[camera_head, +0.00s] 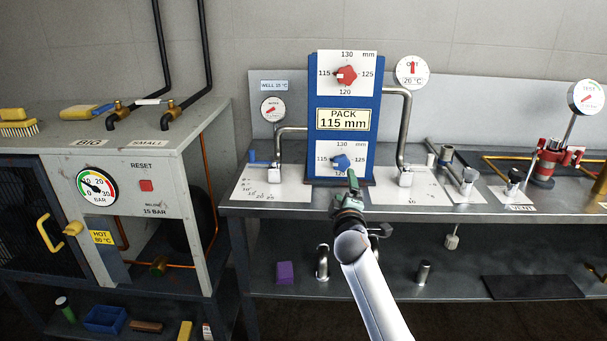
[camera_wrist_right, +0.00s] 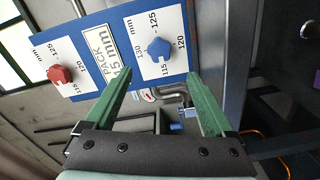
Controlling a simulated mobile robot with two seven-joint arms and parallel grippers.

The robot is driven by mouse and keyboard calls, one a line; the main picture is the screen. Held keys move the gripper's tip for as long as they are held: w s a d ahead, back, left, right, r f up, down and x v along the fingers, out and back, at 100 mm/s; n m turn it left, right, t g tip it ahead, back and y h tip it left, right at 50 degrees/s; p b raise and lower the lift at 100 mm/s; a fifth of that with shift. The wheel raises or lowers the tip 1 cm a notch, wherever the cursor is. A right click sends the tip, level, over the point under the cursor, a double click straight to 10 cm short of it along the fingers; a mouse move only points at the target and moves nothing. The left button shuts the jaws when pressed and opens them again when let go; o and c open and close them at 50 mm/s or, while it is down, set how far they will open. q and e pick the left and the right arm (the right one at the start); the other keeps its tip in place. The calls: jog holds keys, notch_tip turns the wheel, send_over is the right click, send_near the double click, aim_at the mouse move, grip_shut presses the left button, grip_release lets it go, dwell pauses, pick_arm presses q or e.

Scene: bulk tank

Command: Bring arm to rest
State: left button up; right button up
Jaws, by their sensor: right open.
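My right gripper (camera_head: 352,185) is in front of the blue panel (camera_head: 345,95), just below its blue knob (camera_head: 341,162). In the right wrist view the green fingers of the right gripper (camera_wrist_right: 164,100) stand wide apart with nothing between them. The blue knob (camera_wrist_right: 159,48) lies beyond the fingertips, apart from them. The red knob (camera_head: 346,75) sits higher on the panel and also shows in the right wrist view (camera_wrist_right: 60,74). A sign on the panel (camera_head: 343,120) reads PACK 115 mm. My left gripper is in neither view.
A steel bench (camera_head: 450,208) with pipes and valves surrounds the panel. A grey cabinet (camera_head: 170,190) with a pressure gauge (camera_head: 97,187) stands at left. A red clamp-like fitting (camera_head: 547,160) stands at right. The lower shelf holds a purple block (camera_head: 285,272) and a dark mat (camera_head: 530,287).

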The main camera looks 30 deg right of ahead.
jog(key=s+a+f+g+y+p, duration=0.1)
jog(key=s+a+f+y+p, duration=0.35)
jog(key=s+a+f, duration=0.45)
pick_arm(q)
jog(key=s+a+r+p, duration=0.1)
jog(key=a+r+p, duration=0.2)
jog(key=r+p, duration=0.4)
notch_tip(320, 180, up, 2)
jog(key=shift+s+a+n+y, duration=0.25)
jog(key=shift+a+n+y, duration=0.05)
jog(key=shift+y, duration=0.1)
pick_arm(e)
jog(key=s+a+f+m+g+y, duration=0.1)
jog(key=s+a+f, duration=0.3)
jog(key=s, duration=0.4)
jog(key=s+a+f+m+g+y, duration=0.2)
jog(key=s+a+f+m+y, duration=0.1)
jog(key=s+a, duration=0.4)
jog(key=s+a+f+m+g+y, duration=0.2)
jog(key=s+a+f+y, duration=0.1)
jog(key=s, duration=0.8)
jog(key=shift+a+f, duration=0.85)
jog(key=shift+a, duration=0.3)
